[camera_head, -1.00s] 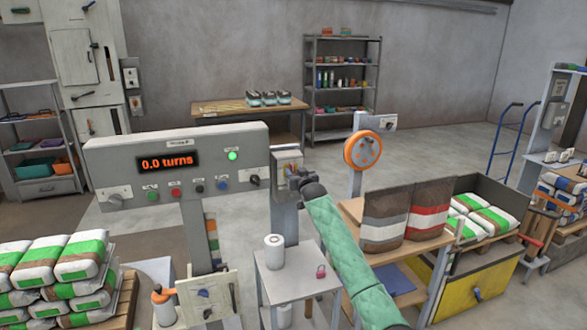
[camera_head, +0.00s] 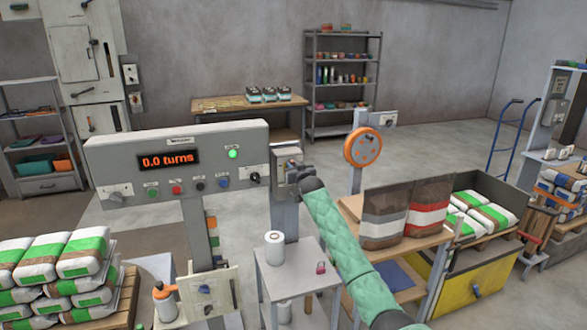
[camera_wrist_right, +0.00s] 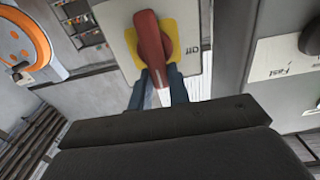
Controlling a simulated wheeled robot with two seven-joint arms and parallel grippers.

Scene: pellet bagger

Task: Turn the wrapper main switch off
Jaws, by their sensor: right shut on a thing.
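The wrapper main switch is a red handle (camera_wrist_right: 149,38) on a yellow plate (camera_wrist_right: 172,27), set on a pale switch box with an "Off" label on its right in the right wrist view. My right gripper (camera_wrist_right: 163,85) is shut on the lower end of the handle, a finger on each side. In the head view my right gripper (camera_head: 291,177) is at the grey switch box (camera_head: 287,157) right of the wrapper panel, and hides the handle there. The wrapper panel (camera_head: 130,168) reads "0.0 turns" with a green lamp lit. My left gripper is not in view.
A knob (camera_wrist_right: 311,38) marked "Fast" is close on the right in the right wrist view. Below my right arm stands a small table (camera_head: 290,278) with a white roll (camera_head: 274,248). An orange wheel (camera_head: 362,148) and upright bags (camera_head: 428,208) stand to the right.

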